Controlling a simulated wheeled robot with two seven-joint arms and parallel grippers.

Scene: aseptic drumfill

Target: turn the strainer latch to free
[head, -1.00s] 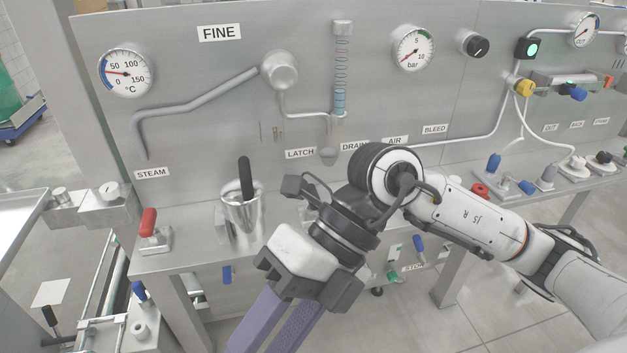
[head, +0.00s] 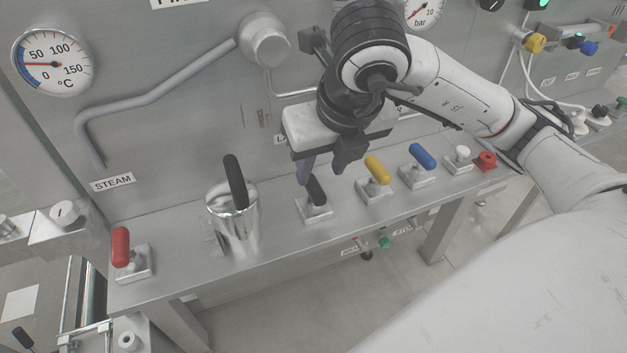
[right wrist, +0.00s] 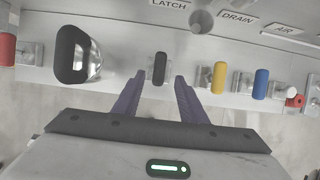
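The latch lever (head: 316,190) has a short black handle on a square metal base. It stands on the steel shelf, right of the strainer, and also shows in the right wrist view (right wrist: 160,66) below the LATCH label. The strainer (head: 232,222) is a shiny metal cylinder with a tall black handle. My right gripper (head: 325,172) is open and empty, close to the black lever. In the right wrist view its purple fingers (right wrist: 156,88) are spread, with the lever just beyond their tips and roughly between them. Contact is not visible. My left gripper is out of view.
A red lever (head: 121,248) stands at the left of the shelf (head: 190,268). Yellow (head: 377,170) and blue (head: 423,156) levers stand right of the latch lever. A steam pipe (head: 150,100) and gauge (head: 53,62) are on the panel behind.

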